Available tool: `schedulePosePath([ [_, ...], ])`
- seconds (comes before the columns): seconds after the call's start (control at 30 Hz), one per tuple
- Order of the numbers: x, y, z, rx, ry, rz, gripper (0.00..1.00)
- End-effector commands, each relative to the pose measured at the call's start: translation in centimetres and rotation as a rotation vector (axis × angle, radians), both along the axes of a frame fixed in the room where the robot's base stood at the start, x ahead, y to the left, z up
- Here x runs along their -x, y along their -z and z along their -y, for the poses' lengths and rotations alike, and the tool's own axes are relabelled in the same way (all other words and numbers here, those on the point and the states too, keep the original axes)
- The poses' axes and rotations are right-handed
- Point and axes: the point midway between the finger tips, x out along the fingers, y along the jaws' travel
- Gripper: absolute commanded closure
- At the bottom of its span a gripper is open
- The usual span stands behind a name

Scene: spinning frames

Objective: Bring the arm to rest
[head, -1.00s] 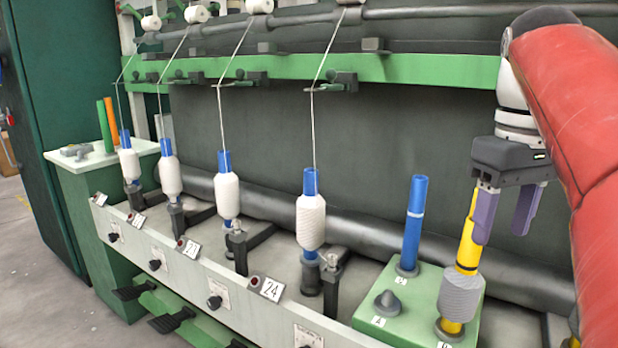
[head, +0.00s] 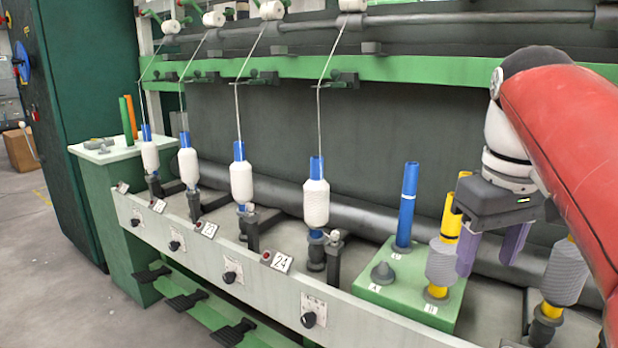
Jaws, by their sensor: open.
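My gripper (head: 490,255) has two purple fingers pointing down and apart, with nothing seen between them. It hangs at the right, and its left finger partly overlaps a yellow tube wound with grey yarn (head: 442,263) in the picture. I cannot tell whether they touch. That tube stands upright on a green block (head: 390,299) at the mark B. My red arm (head: 565,130) is bent and enters from the right edge.
Another yellow tube with grey yarn (head: 564,272) stands farther right. Several white bobbins on blue tubes, threads attached, line the rail (head: 200,248). Floor (head: 60,270) is free at left.

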Motion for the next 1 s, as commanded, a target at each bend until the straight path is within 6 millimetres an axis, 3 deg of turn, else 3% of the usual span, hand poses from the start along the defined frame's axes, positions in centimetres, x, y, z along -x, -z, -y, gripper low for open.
schedulePosePath([
  [0.27, 1.8, 5.7, -2.9, 0.008, 0.059, 0.123, 0.46],
  [0.5, 5.0, 14.7, -6.1, -0.038, 0.139, 0.302, 0.46],
  [0.6, 6.0, 17.6, -6.9, -0.064, 0.164, 0.352, 0.46],
  [0.73, 6.7, 19.8, -7.4, -0.085, 0.182, 0.389, 0.46],
  [1.0, 6.8, 20.3, -7.5, -0.092, 0.189, 0.398, 0.49],
])
